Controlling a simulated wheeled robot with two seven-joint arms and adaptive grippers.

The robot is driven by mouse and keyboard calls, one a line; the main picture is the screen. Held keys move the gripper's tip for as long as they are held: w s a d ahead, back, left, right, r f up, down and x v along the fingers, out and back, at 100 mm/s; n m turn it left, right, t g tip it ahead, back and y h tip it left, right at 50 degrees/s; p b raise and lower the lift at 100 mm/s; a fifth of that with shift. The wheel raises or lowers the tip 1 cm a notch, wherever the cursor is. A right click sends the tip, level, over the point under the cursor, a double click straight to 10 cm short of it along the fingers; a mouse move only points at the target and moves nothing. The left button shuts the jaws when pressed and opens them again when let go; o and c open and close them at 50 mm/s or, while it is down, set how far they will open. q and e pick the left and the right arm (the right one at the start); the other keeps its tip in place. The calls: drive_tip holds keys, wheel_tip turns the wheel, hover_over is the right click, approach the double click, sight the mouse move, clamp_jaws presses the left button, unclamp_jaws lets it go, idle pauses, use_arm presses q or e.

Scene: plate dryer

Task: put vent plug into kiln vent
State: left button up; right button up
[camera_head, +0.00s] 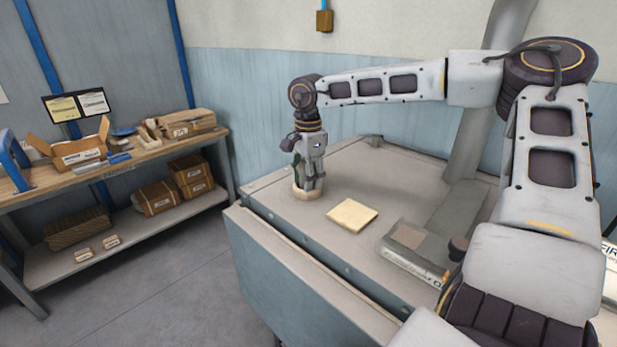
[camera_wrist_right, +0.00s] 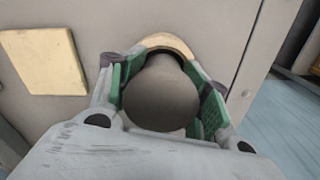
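My right gripper (camera_head: 311,180) points straight down at the far left corner of the kiln's grey top (camera_head: 285,215). In the right wrist view its green-padded fingers (camera_wrist_right: 163,100) close on both sides of a dark, rounded piece, which I take to be the vent plug (camera_wrist_right: 160,95). A cream ring (camera_head: 306,192), apparently the kiln vent's rim, lies right under the fingertips. It also shows as a cream arc (camera_wrist_right: 168,43) just beyond the plug. Whether the plug is inside the ring or just above it is hidden. My left gripper is not in view.
A cream square slab (camera_head: 352,214) lies flat to the right of the ring. A control box (camera_head: 414,255) and a dark knob (camera_head: 458,246) are nearer on the right. A workbench with boxes (camera_head: 80,150) stands at the left, across open floor.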

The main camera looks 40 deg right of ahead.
drive_tip(key=shift+o, duration=1.2)
drive_tip(key=shift+s+f, duration=0.3)
drive_tip(key=shift+f, duration=0.45)
drive_tip(key=shift+o, duration=0.8)
drive_tip(key=shift+w, duration=0.25)
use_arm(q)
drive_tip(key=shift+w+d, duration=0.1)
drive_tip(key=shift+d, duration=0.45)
use_arm(e)
drive_tip(key=shift+r, duration=0.15)
drive_tip(key=shift+w+r, duration=0.2)
drive_tip(key=shift+r, duration=0.65)
wheel_tip(320, 180, up, 10)
drive_tip(key=shift+r, duration=0.25)
use_arm(q)
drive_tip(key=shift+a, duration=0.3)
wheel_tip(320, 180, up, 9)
drive_tip(key=p, duration=0.9)
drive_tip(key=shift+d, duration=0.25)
use_arm(e)
wheel_tip(320, 180, up, 9)
